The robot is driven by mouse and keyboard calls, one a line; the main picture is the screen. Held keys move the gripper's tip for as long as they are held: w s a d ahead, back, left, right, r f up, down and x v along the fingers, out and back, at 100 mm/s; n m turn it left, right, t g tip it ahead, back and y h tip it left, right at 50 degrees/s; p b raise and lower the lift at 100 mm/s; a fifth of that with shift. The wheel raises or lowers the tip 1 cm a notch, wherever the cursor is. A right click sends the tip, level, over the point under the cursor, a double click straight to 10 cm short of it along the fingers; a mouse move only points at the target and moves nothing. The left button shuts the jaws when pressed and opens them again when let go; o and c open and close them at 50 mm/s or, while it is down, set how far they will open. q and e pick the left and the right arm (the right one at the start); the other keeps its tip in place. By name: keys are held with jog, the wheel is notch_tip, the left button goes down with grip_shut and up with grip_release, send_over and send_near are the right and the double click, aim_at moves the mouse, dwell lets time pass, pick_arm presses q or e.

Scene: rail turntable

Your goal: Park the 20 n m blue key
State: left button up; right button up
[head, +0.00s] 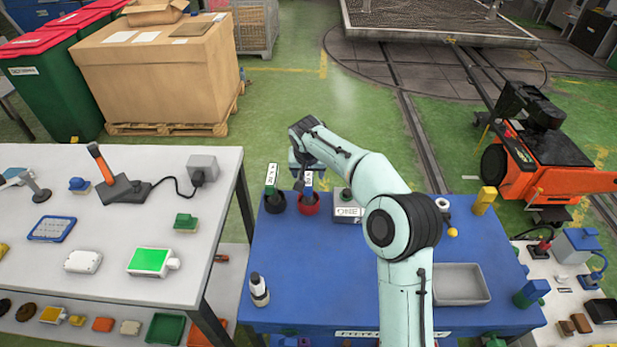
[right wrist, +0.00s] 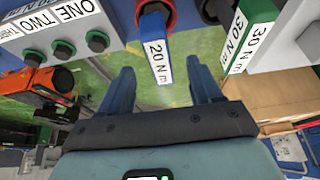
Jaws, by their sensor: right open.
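The 20 N m key has a white label with blue sides (right wrist: 158,62). In the head view its label (head: 309,179) stands over a red round holder (head: 309,206) on the blue table. In the right wrist view the key comes out of a red ring (right wrist: 156,12). My right gripper (right wrist: 163,88) is open, with a blue finger on each side of the label's end. I see no contact between them. In the head view my right gripper (head: 303,170) is over the red holder, its fingertips partly hidden. My left gripper is not in view.
A grey tray (head: 461,284) and a dark-and-white bottle-like object (head: 259,290) are also on the blue table (head: 300,260).

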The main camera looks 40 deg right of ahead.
jog(key=v, duration=0.8)
jog(key=shift+r, duration=0.35)
jog(key=shift+a, duration=0.1)
